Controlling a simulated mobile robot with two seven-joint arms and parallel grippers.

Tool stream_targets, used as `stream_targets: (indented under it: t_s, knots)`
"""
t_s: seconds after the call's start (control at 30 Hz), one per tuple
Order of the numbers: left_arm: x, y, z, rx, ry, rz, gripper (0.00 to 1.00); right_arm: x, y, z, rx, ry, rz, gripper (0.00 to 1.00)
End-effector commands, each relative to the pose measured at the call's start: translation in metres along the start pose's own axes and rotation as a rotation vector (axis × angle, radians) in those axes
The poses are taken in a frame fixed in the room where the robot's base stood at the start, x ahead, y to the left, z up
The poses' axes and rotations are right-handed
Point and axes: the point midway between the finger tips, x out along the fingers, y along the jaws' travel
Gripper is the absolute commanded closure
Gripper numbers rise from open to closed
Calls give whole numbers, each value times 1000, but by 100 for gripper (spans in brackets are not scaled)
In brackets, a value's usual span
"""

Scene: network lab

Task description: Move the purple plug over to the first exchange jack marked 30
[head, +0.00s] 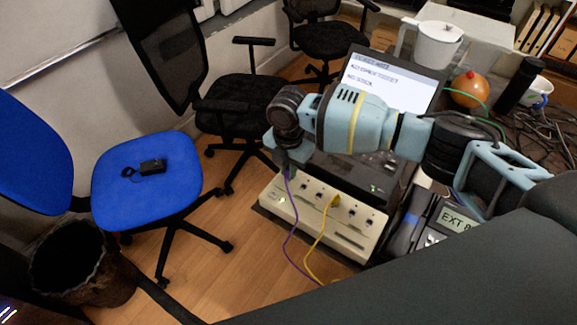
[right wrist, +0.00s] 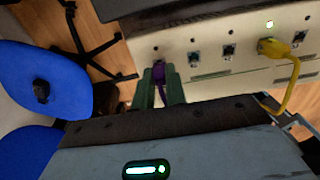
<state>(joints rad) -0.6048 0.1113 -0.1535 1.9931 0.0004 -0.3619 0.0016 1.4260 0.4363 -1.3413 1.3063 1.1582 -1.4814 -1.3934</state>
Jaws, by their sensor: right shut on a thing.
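The purple plug (right wrist: 159,72) is between the fingers of my right gripper (right wrist: 160,88), at the left end of the cream exchange panel (right wrist: 200,83). I cannot tell whether it sits in a jack or just in front of one. In the head view my right gripper (head: 285,172) reaches down to the left end of the exchange box (head: 347,238), and the purple cable (head: 290,240) hangs from it. Empty-looking jacks (right wrist: 195,59) lie to its right. The jack markings are too small to read. My left gripper is not in view.
A yellow plug (right wrist: 268,47) sits in a jack farther right, its cable (head: 318,240) hanging in front. A laptop (head: 400,85) stands behind the box, a phone (head: 425,220) to its right. A blue chair (head: 150,190) stands left on open floor.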

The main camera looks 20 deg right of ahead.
Motion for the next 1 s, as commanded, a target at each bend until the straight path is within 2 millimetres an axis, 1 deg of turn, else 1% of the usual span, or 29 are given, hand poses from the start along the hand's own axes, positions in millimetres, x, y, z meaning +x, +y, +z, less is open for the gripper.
stream_targets:
  t_s: [0.5, 1.0]
  knots:
    - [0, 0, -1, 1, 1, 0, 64, 0, 0, 0, 0, 0, 0, 100]
    - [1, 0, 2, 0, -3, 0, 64, 6, 0, 0, 1, 1, 0, 100]
